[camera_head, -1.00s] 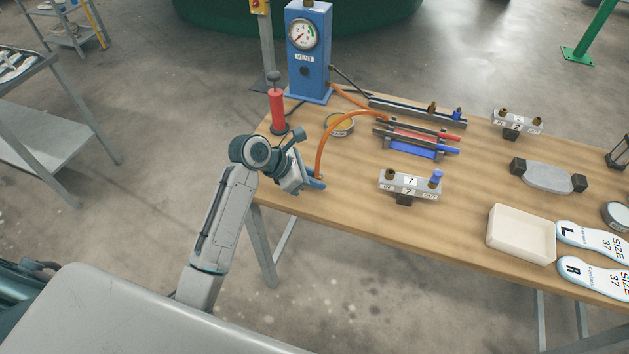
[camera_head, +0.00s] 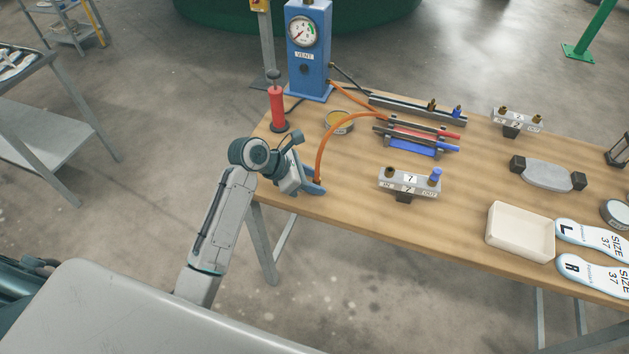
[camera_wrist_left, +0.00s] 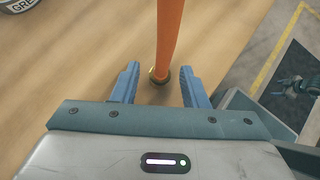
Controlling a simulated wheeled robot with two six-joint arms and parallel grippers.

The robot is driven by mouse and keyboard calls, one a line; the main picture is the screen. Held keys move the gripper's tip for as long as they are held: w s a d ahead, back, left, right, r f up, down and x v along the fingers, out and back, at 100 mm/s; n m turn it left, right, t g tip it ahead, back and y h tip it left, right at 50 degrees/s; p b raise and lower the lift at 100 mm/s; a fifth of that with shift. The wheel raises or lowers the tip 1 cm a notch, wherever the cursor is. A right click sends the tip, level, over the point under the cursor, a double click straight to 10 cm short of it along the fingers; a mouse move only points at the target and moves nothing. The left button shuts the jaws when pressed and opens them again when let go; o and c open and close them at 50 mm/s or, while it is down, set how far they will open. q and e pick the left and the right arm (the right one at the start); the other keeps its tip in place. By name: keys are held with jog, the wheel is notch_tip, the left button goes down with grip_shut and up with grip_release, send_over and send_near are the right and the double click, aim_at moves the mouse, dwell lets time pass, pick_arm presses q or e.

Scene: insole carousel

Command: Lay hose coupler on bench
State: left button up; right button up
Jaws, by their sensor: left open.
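An orange hose (camera_head: 322,140) arches from the back of the bench (camera_head: 350,209) down to the bench's left front part. In the left wrist view the hose (camera_wrist_left: 169,35) ends in a small dark and brassy coupler (camera_wrist_left: 159,76) at the bench top. My left gripper (camera_head: 318,185) is open, low over the bench near its left front edge. In the left wrist view its blue fingers (camera_wrist_left: 158,84) stand on either side of the coupler, with a gap on both sides. In the head view the coupler is too small to tell from the fingers. My right gripper is not in view.
A red hand pump (camera_head: 278,108) and a blue gauge box (camera_head: 309,55) stand behind my left gripper. A tin (camera_head: 339,123) is nearby. A block marked 7 (camera_head: 409,187) stands to the right, then a white tray (camera_head: 519,237). Bare wood lies between gripper and block.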

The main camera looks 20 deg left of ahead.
pick_arm(q)
jog(key=v, duration=1.1)
jog(key=shift+r+b, duration=0.25)
jog(key=shift+b, duration=0.1)
